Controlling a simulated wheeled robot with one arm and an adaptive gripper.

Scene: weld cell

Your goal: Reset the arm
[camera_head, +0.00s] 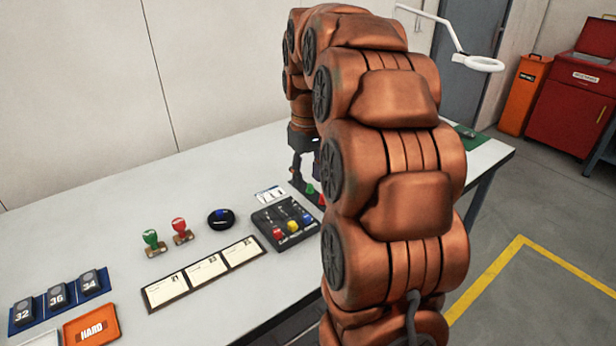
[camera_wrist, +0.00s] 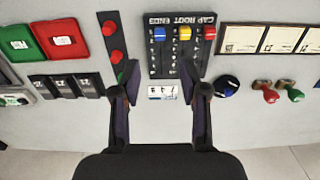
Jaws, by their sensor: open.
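My copper-coloured arm rises through the middle of the head view and bends over the table. My gripper (camera_head: 306,176) points down over the table's far part, partly hidden behind the arm. In the wrist view its two dark fingers (camera_wrist: 159,68) are apart with nothing held between them. A black board marked CAP ROOT ENDS (camera_wrist: 180,58) with blue, yellow and red pegs lies beyond and between the fingertips. A small white card (camera_wrist: 162,92) shows between the fingers.
The grey table (camera_head: 205,285) also holds a three-card strip (camera_head: 204,271), green (camera_head: 151,240) and red (camera_head: 180,230) stamps, a dark round object (camera_head: 221,218), numbered blocks (camera_head: 56,297) and an orange HARD tray (camera_head: 92,326).

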